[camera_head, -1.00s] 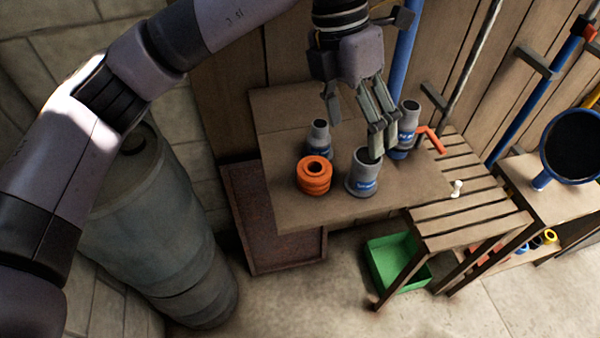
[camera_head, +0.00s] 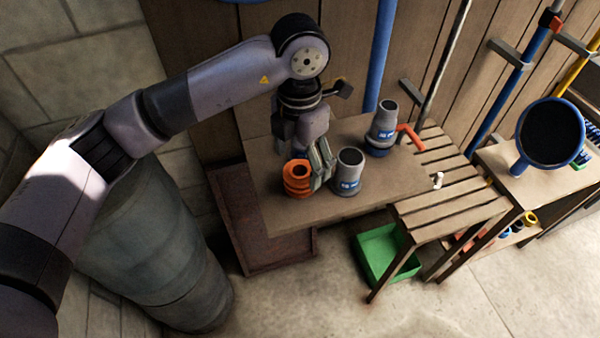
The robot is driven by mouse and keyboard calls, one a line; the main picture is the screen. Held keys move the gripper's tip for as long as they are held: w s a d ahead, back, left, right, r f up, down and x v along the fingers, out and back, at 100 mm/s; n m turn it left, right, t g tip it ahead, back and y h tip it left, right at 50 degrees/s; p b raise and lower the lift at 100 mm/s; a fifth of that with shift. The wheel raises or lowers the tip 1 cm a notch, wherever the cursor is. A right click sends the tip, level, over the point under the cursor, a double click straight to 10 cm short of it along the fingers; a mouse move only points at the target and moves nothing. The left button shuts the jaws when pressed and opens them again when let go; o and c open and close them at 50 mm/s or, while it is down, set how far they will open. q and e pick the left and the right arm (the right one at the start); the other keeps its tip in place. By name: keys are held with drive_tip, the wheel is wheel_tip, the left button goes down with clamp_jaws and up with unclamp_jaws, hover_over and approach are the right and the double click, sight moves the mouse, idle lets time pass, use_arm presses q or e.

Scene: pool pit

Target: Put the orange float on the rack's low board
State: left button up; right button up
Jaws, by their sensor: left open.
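The orange float (camera_head: 295,183), a ribbed ring-shaped piece with a hole in its top, stands on the wooden bench (camera_head: 400,186) near its left end. My left gripper (camera_head: 319,180) is open and low over the bench, pointing down. Its fingers show just right of the float, between it and a grey cup, and overlap the float's right edge in the picture. I cannot tell whether they touch it. The rack's low board (camera_head: 490,241) is at the right, under a wooden top, partly hidden, with small coloured items on it. My right gripper is not in view.
A slatted bench (camera_head: 450,195), a green bin (camera_head: 382,255) and a blue-rimmed net (camera_head: 550,132) are to the right. Floor in front is clear.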

sight(301, 174)
use_arm(q)
drive_tip(key=shift+f+p, duration=0.35)
drive_tip(key=shift+f, duration=0.05)
drive_tip(key=f+p, duration=0.1)
drive_tip(key=f, duration=0.2)
drive_tip(key=shift+w+d+f+p, duration=0.1)
drive_tip(key=shift+w+f+p, duration=0.1)
drive_tip(key=shift+f+p, duration=0.15)
drive_tip(key=shift+f, duration=0.35)
drive_tip(key=c, duration=1.3)
